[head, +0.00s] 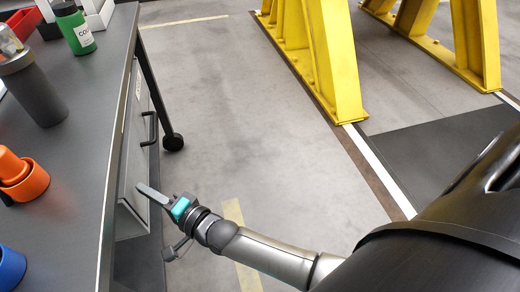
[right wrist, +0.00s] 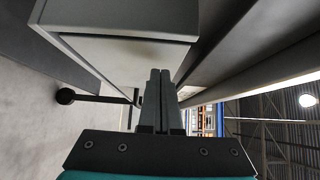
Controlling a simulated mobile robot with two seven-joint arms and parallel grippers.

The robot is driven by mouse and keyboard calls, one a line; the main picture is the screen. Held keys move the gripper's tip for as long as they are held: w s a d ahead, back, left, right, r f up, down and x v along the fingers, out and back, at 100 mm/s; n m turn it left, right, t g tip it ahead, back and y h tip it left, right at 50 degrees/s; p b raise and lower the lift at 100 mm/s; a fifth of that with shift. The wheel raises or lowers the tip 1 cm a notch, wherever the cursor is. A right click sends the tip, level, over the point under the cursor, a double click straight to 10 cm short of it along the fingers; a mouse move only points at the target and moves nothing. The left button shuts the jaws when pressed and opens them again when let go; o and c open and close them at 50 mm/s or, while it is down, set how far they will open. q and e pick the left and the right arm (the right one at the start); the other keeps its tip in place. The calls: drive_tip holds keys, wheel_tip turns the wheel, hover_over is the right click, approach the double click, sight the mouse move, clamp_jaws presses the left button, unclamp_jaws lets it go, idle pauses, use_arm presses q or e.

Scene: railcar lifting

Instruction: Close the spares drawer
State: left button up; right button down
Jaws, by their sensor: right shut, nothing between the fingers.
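A light grey drawer unit (head: 133,170) shows under the edge of the dark workbench at the left, with a dark bar handle (head: 150,128) on its side. I cannot read a label that marks the spares drawer, nor tell how far it stands out. My right gripper (head: 142,188) is shut and empty, its fingertips close beside the grey front. In the right wrist view, the shut fingers (right wrist: 158,85) point along a grey box-shaped front (right wrist: 125,50); whether they touch it I cannot tell. My left gripper is out of view.
The workbench top (head: 85,130) carries a dark grey cup (head: 35,90), a green bottle (head: 75,30), an orange part (head: 22,178) and a blue ring (head: 10,268). A caster (head: 172,142) stands near the handle. Yellow stands (head: 325,60) rise at the back; the floor between is clear.

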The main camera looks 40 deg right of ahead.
drive_tip(key=shift+w+a, duration=0.2)
drive_tip(key=shift+a, duration=0.4)
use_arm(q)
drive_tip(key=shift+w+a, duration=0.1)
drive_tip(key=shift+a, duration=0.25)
use_arm(e)
drive_tip(key=shift+a, duration=0.15)
drive_tip(key=shift+a+r, duration=0.15)
drive_tip(key=shift+a, duration=0.05)
drive_tip(key=shift+d, duration=0.1)
